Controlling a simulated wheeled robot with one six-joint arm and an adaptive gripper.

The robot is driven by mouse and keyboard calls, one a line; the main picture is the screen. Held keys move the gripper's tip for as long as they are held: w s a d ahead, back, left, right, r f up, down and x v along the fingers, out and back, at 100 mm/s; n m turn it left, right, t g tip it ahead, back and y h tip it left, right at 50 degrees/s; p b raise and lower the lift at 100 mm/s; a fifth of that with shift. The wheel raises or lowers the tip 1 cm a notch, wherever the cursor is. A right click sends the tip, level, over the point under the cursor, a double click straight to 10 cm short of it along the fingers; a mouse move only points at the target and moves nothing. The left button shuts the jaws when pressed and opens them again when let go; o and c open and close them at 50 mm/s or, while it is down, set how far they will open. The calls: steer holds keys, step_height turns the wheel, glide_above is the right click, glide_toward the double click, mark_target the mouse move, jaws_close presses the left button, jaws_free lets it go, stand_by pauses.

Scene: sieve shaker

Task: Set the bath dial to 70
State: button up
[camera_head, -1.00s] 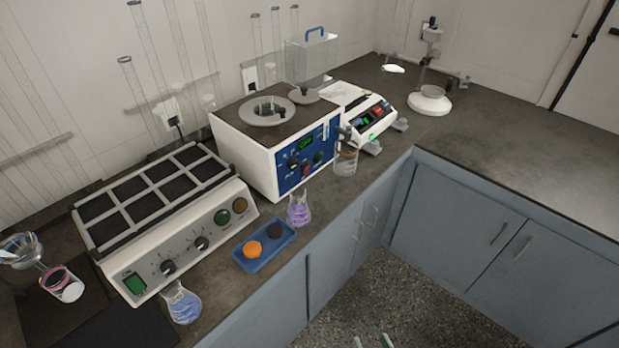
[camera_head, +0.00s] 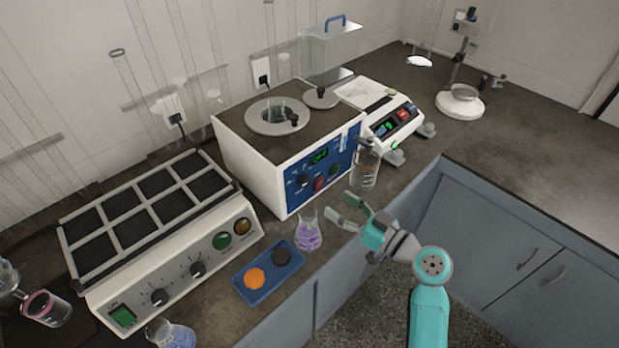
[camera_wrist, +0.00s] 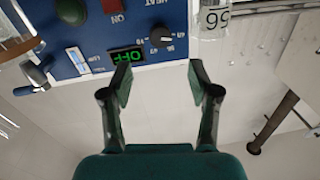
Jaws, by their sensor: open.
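The water bath is a white box (camera_head: 262,166) with a dark top and a blue front panel (camera_head: 348,150). The display (camera_wrist: 126,57) there reads OFF. My gripper (camera_head: 337,204) is open and empty, in front of the panel and to its lower right. In the wrist view my fingers (camera_wrist: 160,78) are apart, with the dial beyond them.
A purple flask (camera_head: 308,236) and a beaker (camera_head: 365,170) stand near the bath's front. A blue tray (camera_head: 250,292) holds an orange and a black disc. A heater block (camera_head: 180,262) is at left, a scale (camera_head: 395,118) at right. A red switch (camera_head: 319,184) is beside the dial.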

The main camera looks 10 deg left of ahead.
mark_target(307, 184)
steer(key=x, duration=1)
steer(key=shift+w+a, duration=0.15)
steer(key=shift+a, duration=0.1)
steer(key=c, duration=1.1)
